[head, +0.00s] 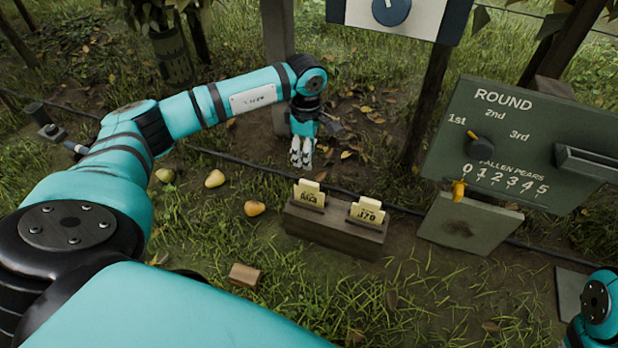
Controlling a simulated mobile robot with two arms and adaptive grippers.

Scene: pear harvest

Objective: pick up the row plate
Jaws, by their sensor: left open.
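Two pale yellow plates with dark marks stand upright in a dark wooden holder (330,236) on the ground: a left plate (309,192) and a right plate (368,212). Their marks are too small to read surely, so I cannot tell which is the row plate. My left gripper (301,160) points down behind the holder, above and apart from the left plate in the picture. It is open, with nothing seen between its fingers. Only a piece of my right arm shows at the lower right corner; its gripper is out of view.
Several pears, one of them an orange-yellow pear (255,208), lie on the grass left of the holder. A small wooden block (244,276) lies in front. A green board (510,110) marked ROUND stands at the right. A dark hose (230,157) runs behind the holder.

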